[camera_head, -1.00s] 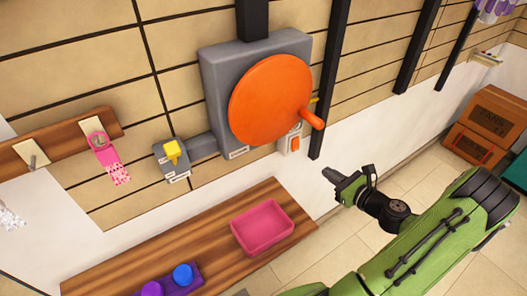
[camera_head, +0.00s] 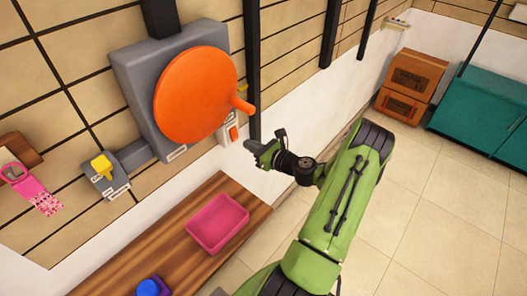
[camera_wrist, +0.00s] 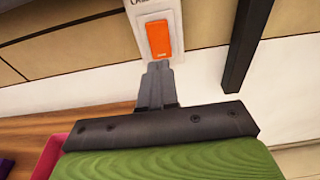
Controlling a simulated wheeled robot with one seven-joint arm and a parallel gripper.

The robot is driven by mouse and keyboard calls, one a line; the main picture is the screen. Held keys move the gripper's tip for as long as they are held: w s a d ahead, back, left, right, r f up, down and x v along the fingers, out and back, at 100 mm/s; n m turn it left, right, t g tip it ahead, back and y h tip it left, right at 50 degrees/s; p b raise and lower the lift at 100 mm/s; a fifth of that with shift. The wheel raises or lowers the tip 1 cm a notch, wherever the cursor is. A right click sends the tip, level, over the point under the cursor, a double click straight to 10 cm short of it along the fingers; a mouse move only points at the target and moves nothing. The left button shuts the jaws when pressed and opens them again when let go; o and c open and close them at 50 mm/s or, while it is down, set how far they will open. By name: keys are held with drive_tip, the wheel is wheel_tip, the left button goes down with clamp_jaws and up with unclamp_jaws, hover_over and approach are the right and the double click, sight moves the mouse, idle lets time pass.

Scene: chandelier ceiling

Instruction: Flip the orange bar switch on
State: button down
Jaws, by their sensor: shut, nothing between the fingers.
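The orange bar switch (camera_head: 233,133) is a small upright rocker on a white plate, low on the wall beside the large orange disc. In the wrist view the orange bar switch (camera_wrist: 159,38) sits near the top middle, with its plate label partly cut off. My gripper (camera_head: 251,146) is shut and empty, just right of and below the switch in the head view. In the wrist view my gripper's fingertips (camera_wrist: 158,68) are together just below the switch plate. Whether they touch it I cannot tell.
The orange disc (camera_head: 195,82) with its protruding handle is mounted on a grey box (camera_head: 133,68). A yellow switch (camera_head: 102,166) is to the left. A wooden shelf (camera_head: 165,250) holds a pink tray (camera_head: 217,222). A dark post (camera_head: 252,75) stands right of the switch.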

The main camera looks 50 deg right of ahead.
sight(235, 139)
drive_tip(key=w, duration=0.4)
drive_tip(key=shift+w+f, duration=0.2)
drive_tip(key=shift+f, duration=0.15)
drive_tip(key=shift+w+a+f+t+b, duration=0.15)
drive_tip(key=shift+f+t+b, duration=0.35)
drive_tip(key=shift+b, duration=0.75)
drive_tip(key=shift+w+t, duration=0.1)
drive_tip(key=shift+t, duration=0.2)
drive_tip(key=shift+w+r, duration=0.1)
drive_tip(key=shift+r, duration=0.15)
